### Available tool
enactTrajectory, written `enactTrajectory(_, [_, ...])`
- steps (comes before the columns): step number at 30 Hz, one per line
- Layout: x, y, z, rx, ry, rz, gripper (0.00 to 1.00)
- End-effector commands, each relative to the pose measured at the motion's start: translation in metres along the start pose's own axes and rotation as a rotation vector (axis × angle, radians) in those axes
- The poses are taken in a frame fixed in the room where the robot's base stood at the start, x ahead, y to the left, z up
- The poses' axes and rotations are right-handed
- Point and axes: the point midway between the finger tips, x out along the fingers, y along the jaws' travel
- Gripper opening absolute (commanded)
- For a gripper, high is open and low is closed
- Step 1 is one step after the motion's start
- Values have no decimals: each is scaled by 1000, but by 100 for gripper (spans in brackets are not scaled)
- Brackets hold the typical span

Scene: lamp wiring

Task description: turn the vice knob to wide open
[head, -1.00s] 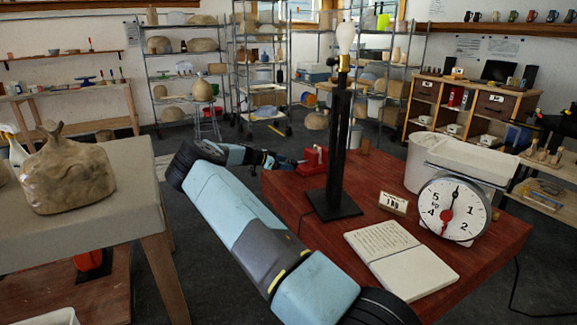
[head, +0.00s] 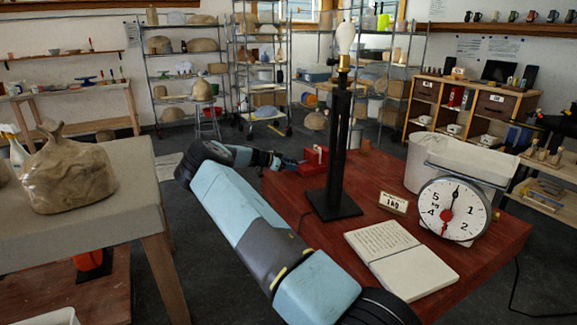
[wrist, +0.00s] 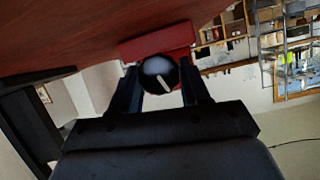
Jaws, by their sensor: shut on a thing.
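The red vice (head: 315,157) sits at the far left edge of the wooden table, left of the lamp stand. In the wrist view the vice's red body (wrist: 158,44) is behind its round dark knob (wrist: 158,74), which has a pale pointer line slanting across its face. My gripper (head: 288,163) reaches the vice from the left in the head view. In the wrist view my gripper (wrist: 160,85) is shut on the knob, with one finger on each side of it. The scale marks around the knob, if any, cannot be made out.
A black lamp stand (head: 339,140) with a bulb stands just right of the vice. A grey bench (head: 130,200) stands to the left.

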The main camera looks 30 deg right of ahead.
Motion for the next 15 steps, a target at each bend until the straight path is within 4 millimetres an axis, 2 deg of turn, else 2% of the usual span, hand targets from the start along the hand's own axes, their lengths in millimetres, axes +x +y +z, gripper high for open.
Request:
enactTrajectory(1, [0, -1, 0, 0, 0, -2, 32])
enactTrajectory(6, [0, -1, 0, 0, 0, -2, 16])
enactTrajectory(7, [-9, -1, 3, 0, 0, -4, 16])
enactTrajectory(15, [-1, -2, 0, -32, 1, 10, 16])
